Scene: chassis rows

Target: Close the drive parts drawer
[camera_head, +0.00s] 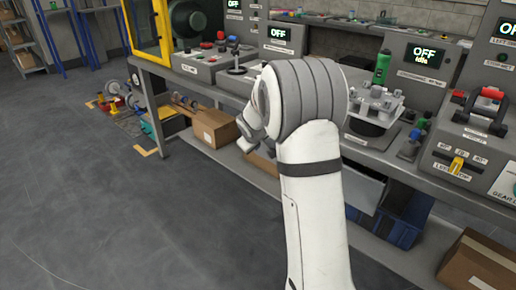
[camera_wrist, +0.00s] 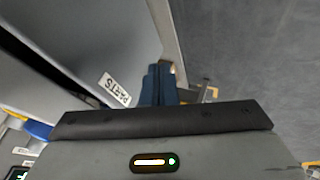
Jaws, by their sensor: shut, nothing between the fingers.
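The drive parts drawer (camera_head: 362,188) is a grey drawer under the workbench, largely hidden behind my arm in the head view. It appears pulled out from under the bench top. In the wrist view a large grey drawer surface (camera_wrist: 90,35) fills the upper left, with a white label (camera_wrist: 114,90) reading "PARTS". My gripper (camera_wrist: 159,72) is shut and empty, its dark blue fingers beside the label and close to the drawer's pale edge. I cannot tell whether they touch it. The fingers are hidden in the head view.
The workbench (camera_head: 440,180) carries several control stations with "OFF" displays. Below it are a blue crate (camera_head: 402,222) and cardboard boxes (camera_head: 213,128). Loose parts (camera_head: 120,103) lie on the floor at the left. The grey floor (camera_head: 110,210) in front is clear.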

